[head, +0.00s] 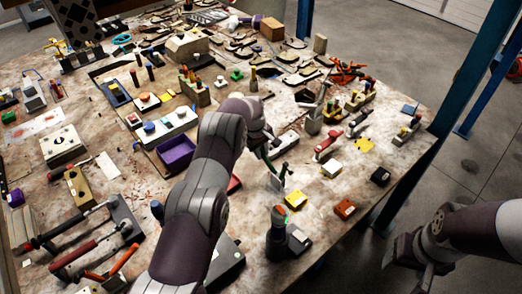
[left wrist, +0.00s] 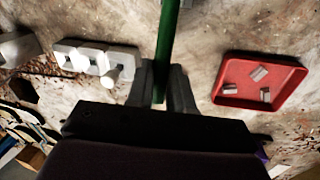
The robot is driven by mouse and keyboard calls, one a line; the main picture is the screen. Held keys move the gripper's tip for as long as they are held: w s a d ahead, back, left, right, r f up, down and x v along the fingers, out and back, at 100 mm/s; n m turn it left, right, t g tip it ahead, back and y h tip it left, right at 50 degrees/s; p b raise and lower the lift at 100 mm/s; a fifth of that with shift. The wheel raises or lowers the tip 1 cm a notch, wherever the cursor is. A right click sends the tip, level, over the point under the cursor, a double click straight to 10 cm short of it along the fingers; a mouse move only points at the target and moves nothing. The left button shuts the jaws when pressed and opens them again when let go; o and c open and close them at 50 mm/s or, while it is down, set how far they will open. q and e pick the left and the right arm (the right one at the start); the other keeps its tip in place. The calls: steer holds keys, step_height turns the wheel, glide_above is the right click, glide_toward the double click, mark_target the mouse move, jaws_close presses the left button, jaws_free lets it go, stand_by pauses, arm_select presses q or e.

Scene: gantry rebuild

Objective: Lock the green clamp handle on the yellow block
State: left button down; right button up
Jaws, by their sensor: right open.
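The green clamp handle (head: 284,172) stands up near the right middle of the table in the head view. In the left wrist view it is a long green bar (left wrist: 167,40) running between my fingers. A yellow block (head: 296,199) sits just below the handle in the head view. The clamp's joint is too small to make out. My left gripper (head: 268,150) reaches over the table to the handle. In the left wrist view its fingers (left wrist: 163,85) lie close on both sides of the bar and appear shut on it. My right gripper (head: 425,268) is open and empty, off the table's right side.
A red tray (left wrist: 218,90) with small metal pieces lies right of the handle in the left wrist view. A pale fixture (left wrist: 95,58) lies to its left. A dark post with an orange-red top (head: 278,236) stands near the front edge. A purple bin (head: 176,153) is left of my arm.

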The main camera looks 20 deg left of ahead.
mark_target(270, 165)
arm_select(q)
steer(key=shift+s+d+r, duration=0.1)
steer(key=shift+r, duration=0.05)
stand_by(0.6)
steer(key=shift+d+r+y, duration=0.15)
steer(key=shift+r+y, duration=0.05)
steer(key=shift+y, duration=0.2)
steer(key=shift+s+d+r+t+y, duration=0.15)
steer(key=shift+t+y, duration=0.15)
steer(key=shift+t, duration=0.1)
steer(key=shift+d+y, duration=0.2)
steer(key=shift+y, duration=0.1)
steer(key=d+t+y+b, duration=0.1)
steer(key=b, duration=0.4)
steer(key=s+t+y+b, duration=0.1)
steer(key=b, duration=0.4)
steer(key=d+r+y+b, duration=0.1)
steer(key=b, duration=0.4)
steer(key=shift+s+d+m+t+y+b, duration=0.3)
steer(key=shift+s+t, duration=0.05)
steer(key=shift+t, duration=0.05)
steer(key=shift+s+d+r+b, duration=0.1)
steer(key=shift+r+b, duration=0.35)
steer(key=shift+b, duration=0.25)
steer(key=shift+y, duration=0.3)
steer(key=shift+r, duration=0.1)
